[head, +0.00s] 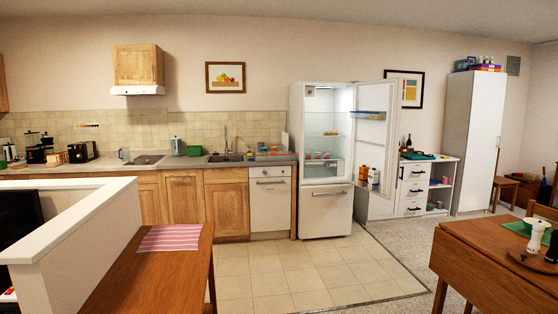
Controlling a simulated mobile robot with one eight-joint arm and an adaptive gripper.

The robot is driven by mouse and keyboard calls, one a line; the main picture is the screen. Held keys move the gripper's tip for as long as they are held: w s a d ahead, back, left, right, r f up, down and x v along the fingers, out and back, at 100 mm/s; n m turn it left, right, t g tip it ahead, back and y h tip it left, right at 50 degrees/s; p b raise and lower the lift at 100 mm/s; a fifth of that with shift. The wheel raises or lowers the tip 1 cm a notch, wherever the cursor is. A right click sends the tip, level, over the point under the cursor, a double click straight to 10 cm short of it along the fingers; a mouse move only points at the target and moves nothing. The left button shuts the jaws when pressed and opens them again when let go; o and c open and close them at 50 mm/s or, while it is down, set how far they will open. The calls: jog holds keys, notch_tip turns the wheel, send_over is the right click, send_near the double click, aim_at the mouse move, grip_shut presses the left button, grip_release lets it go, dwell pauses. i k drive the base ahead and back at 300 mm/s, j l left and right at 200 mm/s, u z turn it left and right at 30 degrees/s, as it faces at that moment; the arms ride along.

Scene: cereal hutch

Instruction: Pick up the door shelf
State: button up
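The white fridge (325,212) stands open at the back, with its door (392,135) swung out to the right. A shallow door shelf (368,115) with a bluish edge and a little yellow is on the upper part of the door's inner side. Lower on the door, several bottles and cartons (369,177) stand in what looks like another door shelf, too small to make out clearly. My gripper is not in view.
A wooden table (160,262) with a striped cloth and a low white wall (95,215) are at front left. A drop-leaf table (490,265) is at front right. Tiled floor (290,270) before the fridge is clear. A white drawer unit (413,190) stands beside the open door.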

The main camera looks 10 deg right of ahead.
aim_at(284, 156)
jog(key=i, duration=5.15)
jog(key=i+j, duration=0.1)
jog(key=i, duration=0.55)
jog(key=i+j, duration=0.1)
jog(key=i, duration=0.55)
jog(key=i+z, duration=0.1)
jog(key=i, duration=0.55)
jog(key=i+j, duration=0.2)
jog(key=i, duration=0.45)
